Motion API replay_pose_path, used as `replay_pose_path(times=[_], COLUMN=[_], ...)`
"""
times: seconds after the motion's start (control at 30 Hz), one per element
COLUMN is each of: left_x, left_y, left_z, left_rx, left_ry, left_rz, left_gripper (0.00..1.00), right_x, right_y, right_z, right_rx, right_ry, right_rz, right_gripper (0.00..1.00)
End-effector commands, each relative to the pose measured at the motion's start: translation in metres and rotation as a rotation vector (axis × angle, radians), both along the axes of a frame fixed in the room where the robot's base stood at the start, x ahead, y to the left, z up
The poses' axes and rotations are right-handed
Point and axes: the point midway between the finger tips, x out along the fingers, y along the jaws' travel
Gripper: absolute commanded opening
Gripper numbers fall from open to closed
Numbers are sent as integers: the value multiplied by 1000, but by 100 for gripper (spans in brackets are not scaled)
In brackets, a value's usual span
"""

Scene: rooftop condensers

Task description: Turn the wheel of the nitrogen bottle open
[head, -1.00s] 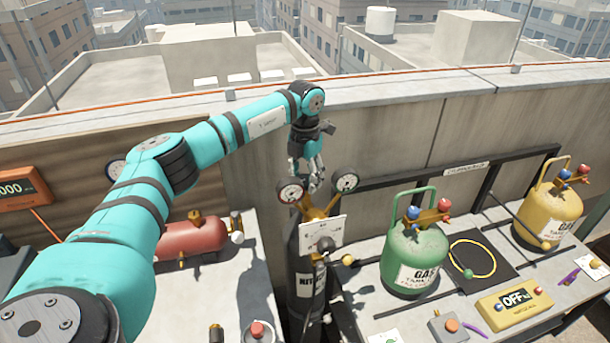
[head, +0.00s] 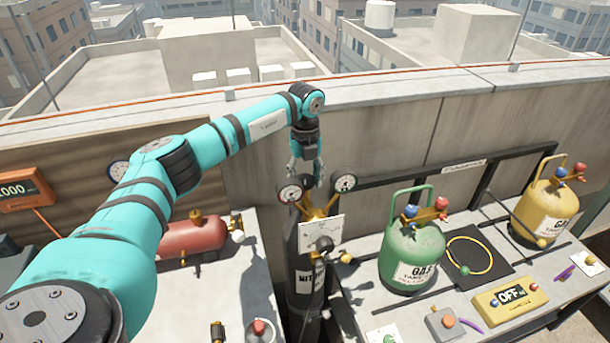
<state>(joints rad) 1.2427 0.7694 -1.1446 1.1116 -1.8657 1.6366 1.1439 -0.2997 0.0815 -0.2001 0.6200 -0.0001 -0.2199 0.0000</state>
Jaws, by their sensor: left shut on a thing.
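The nitrogen bottle (head: 304,275) is a dark cylinder standing upright between two grey benches. A brass fitting with two round gauges, a left gauge (head: 290,192) and a right gauge (head: 344,183), sits at its top, with a white plate (head: 321,233) in front. My left gripper (head: 306,184) reaches down from above between the gauges, its fingers shut on the wheel at the bottle's top. The wheel itself is hidden by the fingers and fitting, so its turn cannot be read. My right gripper is not in view.
A green gas tank (head: 412,255) and a yellow gas tank (head: 545,212) stand on the right bench. A red tank (head: 190,236) lies on the left bench. A concrete parapet (head: 410,135) runs close behind the bottle.

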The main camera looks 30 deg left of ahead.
Motion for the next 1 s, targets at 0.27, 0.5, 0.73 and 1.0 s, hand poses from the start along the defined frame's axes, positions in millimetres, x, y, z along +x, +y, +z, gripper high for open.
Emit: replay_pose_path(times=[0.27, 0.5, 0.73, 1.0], left_x=[2, 2, 2, 2], left_y=[0, 1, 1, 1], left_z=[2, 2, 2, 2], left_rx=[1, 1, 0, 0], left_ry=[-6, -6, -6, -6], left_rz=[178, 259, 283, 284], left_gripper=[15, 15, 15, 15], right_x=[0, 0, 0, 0], right_y=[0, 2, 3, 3], right_z=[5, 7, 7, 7], right_rx=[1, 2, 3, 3], right_ry=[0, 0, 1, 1], right_rz=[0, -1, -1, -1], right_gripper=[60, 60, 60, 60])
